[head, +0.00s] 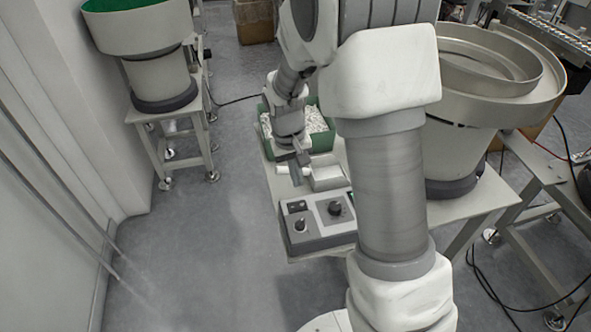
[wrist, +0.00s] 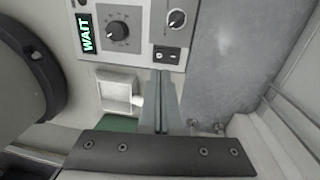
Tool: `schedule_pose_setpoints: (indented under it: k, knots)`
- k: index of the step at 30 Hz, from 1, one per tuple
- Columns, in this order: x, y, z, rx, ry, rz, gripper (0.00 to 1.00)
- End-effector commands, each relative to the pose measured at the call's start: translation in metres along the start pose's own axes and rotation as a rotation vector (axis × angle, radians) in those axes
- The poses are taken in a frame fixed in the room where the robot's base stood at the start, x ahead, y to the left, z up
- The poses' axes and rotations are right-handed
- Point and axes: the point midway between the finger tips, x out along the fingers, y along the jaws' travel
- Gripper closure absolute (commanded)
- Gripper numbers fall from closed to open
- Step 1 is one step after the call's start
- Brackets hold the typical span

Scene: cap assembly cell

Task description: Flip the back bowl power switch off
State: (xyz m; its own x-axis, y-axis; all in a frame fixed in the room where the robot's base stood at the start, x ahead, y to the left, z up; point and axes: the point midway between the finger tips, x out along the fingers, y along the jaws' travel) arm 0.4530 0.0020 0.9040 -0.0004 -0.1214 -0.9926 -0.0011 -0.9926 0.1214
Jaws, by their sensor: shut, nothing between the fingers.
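A grey control box (head: 318,238) sits on the bench beside the metal bowl feeder. In the wrist view its panel (wrist: 143,50) shows a lit "WAIT" display (wrist: 86,32), a large dial (wrist: 118,31), a small knob (wrist: 177,18) and a black rocker switch (wrist: 167,55). The rocker also shows in the head view (head: 296,206). My gripper (wrist: 165,72) is shut and empty, its fingertips pointing at the rocker and close to it in the picture. Contact cannot be told. In the head view my gripper (head: 298,178) is just behind the box.
A white box (wrist: 117,93) stands beside my fingers. A green bin (head: 327,140) of small white parts is behind. The metal bowl feeder (head: 476,105) is to the right. A green-lined bowl feeder (head: 140,30) stands at the back left. Open floor lies left of the bench.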

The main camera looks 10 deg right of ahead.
Motion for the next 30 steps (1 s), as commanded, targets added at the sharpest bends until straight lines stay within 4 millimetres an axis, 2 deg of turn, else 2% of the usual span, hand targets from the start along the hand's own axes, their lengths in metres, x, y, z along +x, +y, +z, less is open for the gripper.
schedule_pose_setpoints:
  k: [1, 6, 12, 18, 27, 30]
  knots:
    - [0.015, 0.000, 0.001, 0.001, -0.004, 0.001, 1.00]
    - [0.049, 0.000, 0.001, 0.001, -0.005, 0.001, 1.00]
    - [0.074, 0.000, 0.001, 0.000, -0.002, 0.001, 1.00]
    - [0.083, 0.000, 0.000, 0.000, 0.001, 0.000, 1.00]
    - [0.083, 0.000, 0.000, 0.000, 0.000, 0.000, 1.00]
    - [0.090, 0.001, 0.000, 0.001, 0.000, 0.000, 1.00]
